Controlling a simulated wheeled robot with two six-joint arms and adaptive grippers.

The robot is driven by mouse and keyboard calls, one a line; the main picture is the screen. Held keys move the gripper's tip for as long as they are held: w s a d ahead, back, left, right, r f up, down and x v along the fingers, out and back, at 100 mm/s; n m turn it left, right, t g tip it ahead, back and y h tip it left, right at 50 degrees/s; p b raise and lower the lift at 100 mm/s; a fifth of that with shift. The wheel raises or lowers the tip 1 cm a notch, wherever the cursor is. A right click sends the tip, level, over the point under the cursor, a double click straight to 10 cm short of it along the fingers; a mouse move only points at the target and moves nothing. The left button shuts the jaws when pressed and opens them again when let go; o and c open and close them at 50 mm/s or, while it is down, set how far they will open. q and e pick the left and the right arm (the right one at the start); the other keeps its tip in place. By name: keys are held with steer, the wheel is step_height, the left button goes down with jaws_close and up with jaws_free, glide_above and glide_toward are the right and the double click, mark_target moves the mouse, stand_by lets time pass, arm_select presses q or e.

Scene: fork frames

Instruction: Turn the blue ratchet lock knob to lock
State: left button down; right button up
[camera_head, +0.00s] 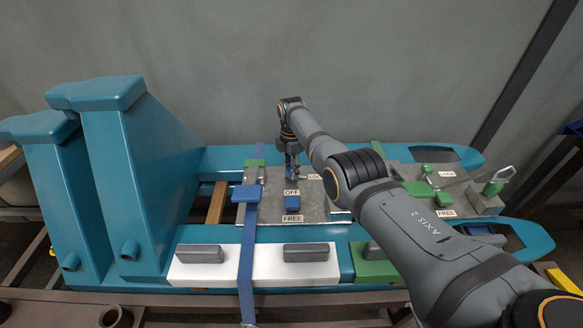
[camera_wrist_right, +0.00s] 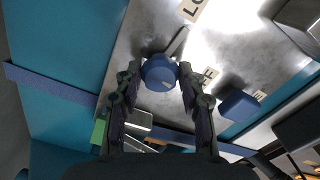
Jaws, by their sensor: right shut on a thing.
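The blue ratchet lock knob (camera_wrist_right: 159,73) is round and sits on the grey metal plate (camera_wrist_right: 150,22). In the right wrist view a thin grey bar (camera_wrist_right: 178,42) runs from it toward the upper right, near a label reading "LO" (camera_wrist_right: 194,8), partly cut off. My right gripper (camera_wrist_right: 160,76) is shut on the knob, one finger on each side. In the head view my right gripper (camera_head: 292,176) points down onto the plate (camera_head: 258,203), and the knob is hard to make out there. My left gripper is not in view.
A blue block (camera_head: 292,203) sits between "OFF" (camera_head: 291,192) and "FREE" (camera_head: 292,218) labels. A blue strap (camera_head: 247,262) crosses the teal frame (camera_head: 160,180). Green-handled hardware (camera_head: 436,185) stands at right. White (camera_head: 235,266) and green pads with grey bars lie in front.

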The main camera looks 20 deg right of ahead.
steer(key=shift+n, duration=0.6)
steer(key=o, duration=1.2)
steer(key=shift+c, duration=0.2)
step_height(320, 180, up, 12)
steer(key=shift+r, duration=0.1)
